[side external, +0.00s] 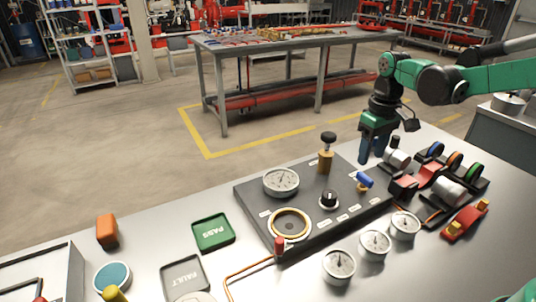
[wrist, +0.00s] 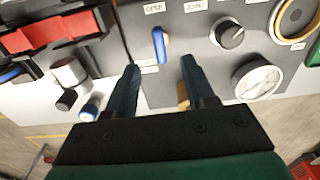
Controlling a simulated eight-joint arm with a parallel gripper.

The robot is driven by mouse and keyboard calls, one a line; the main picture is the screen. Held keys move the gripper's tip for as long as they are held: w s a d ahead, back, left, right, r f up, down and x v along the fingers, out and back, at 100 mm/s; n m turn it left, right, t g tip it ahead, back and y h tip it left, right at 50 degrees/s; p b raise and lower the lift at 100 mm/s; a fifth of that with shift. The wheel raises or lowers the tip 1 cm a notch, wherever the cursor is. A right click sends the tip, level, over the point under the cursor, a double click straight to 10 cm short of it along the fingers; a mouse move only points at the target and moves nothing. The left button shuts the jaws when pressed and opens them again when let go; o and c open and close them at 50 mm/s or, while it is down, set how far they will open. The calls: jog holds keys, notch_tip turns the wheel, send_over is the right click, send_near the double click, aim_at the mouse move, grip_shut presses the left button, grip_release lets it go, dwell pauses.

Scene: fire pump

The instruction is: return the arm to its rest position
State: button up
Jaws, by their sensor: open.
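My gripper (side external: 370,156) points down beyond the far right corner of the black test panel (side external: 330,222) in the side external view. It is above the bench, at the end of my green and black arm, which comes in from the right. In the wrist view, the two dark blue fingers of my gripper (wrist: 160,68) stand apart with nothing between them. A blue lever (wrist: 159,45) on the panel shows just beyond the fingertips. The brass valve with a black knob (side external: 326,152) stands left of my gripper and is mostly hidden by a finger in the wrist view.
Motors and couplings (side external: 435,178) stand right of the panel. Loose gauges (side external: 375,245) lie in front of it. A green PASS tray (side external: 213,232), a grey FAULT tray (side external: 184,276) and an orange block (side external: 107,231) lie left. Above the bench is open air.

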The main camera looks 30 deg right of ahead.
jog(key=s+a+r+t, duration=0.3)
jog(key=s+a+t, duration=0.4)
jog(key=shift+s+a, duration=0.25)
jog(key=shift+s, duration=0.15)
dwell(2.8)
